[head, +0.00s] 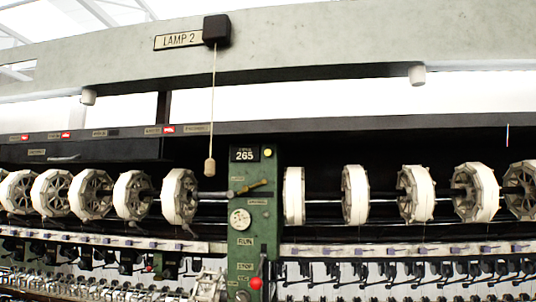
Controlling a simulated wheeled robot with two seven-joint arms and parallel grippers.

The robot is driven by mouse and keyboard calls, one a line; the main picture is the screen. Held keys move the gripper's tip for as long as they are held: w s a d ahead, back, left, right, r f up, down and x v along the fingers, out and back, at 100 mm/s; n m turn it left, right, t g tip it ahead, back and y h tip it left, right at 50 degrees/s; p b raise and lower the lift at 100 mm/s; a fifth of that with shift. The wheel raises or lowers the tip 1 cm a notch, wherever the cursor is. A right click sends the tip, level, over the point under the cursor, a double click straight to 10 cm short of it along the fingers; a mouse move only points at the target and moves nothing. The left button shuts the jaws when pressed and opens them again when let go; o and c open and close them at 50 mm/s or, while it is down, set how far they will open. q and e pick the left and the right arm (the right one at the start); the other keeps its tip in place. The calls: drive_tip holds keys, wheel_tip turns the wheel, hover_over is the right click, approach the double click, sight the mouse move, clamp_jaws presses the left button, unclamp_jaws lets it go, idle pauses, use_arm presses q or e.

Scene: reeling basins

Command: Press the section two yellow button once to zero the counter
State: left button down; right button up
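The small round yellow button (267,153) is on the upper right of the green post (243,270), just right of the counter (244,155). The counter reads 265 in white on black. Nothing covers the button or touches it. I cannot tell from this view whether it is pressed in. Neither of my grippers can be clearly made out.
A pull cord (210,167) hangs left of the post under the LAMP 2 sign (180,40). White reels (357,194) line both sides. A pale mechanical shape (207,285) stands low left.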

clamp_jaws()
idle(1.4)
